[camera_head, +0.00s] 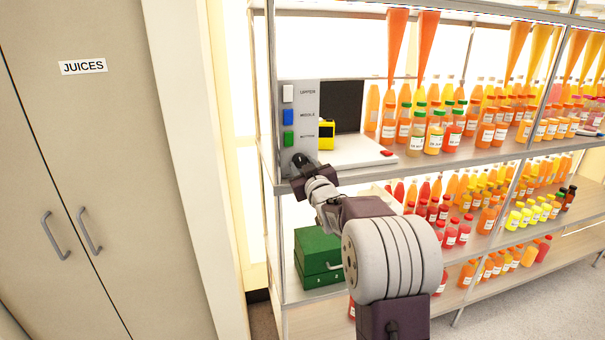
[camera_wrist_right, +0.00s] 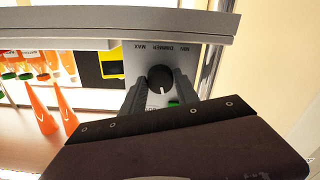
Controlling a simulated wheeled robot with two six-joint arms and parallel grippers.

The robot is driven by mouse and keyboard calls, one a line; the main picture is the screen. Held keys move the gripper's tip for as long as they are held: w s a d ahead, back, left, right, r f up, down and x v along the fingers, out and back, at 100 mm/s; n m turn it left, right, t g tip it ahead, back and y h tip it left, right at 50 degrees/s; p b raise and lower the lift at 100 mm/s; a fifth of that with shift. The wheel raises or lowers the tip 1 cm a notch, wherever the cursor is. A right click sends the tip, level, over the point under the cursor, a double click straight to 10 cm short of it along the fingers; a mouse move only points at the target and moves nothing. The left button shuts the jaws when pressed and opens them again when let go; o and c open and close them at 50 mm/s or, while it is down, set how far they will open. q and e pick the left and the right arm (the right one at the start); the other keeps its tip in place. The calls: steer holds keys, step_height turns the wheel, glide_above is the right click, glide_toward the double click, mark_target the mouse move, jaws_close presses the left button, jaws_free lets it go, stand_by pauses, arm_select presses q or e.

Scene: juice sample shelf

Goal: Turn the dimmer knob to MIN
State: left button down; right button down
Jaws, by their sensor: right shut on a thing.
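The dimmer knob (camera_wrist_right: 160,79) is round and black on a grey panel (camera_wrist_right: 135,68). In the right wrist view its labels appear upside down, with MAX at the left and MIN at the right. A short white mark on the knob points toward the bottom of that view, away from the label row. My right gripper (camera_wrist_right: 160,90) is shut on the knob, one finger on each side. In the head view my right gripper (camera_head: 302,168) is at the panel's lower end and largely covers the knob. My left gripper is not in view.
The panel carries white (camera_head: 288,93), blue (camera_head: 288,117) and green (camera_head: 288,139) switches above the knob. A yellow device (camera_head: 326,134) stands beside it. Juice bottles (camera_head: 435,132) fill the shelves to the right. A green box (camera_head: 318,250) sits below. A shelf post (camera_head: 275,100) is at the left.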

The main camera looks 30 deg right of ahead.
steer(key=n+b, duration=0.7)
steer(key=n, duration=0.3)
steer(key=shift+d+f+b, duration=0.1)
steer(key=shift+f+b, duration=0.05)
steer(key=shift+b, duration=0.2)
steer(key=n+b, duration=0.2)
steer(key=n, duration=0.3)
steer(key=shift+n, duration=0.3)
steer(key=shift+r+n+b, duration=0.15)
steer(key=shift+n+b, duration=0.25)
steer(key=shift+n, duration=0.9)
steer(key=shift+r+n+b, duration=0.1)
steer(key=shift+n+b, duration=0.25)
steer(key=shift+n, duration=0.95)
steer(key=c, duration=0.9)
jaws_free()
steer(key=shift+s, duration=0.1)
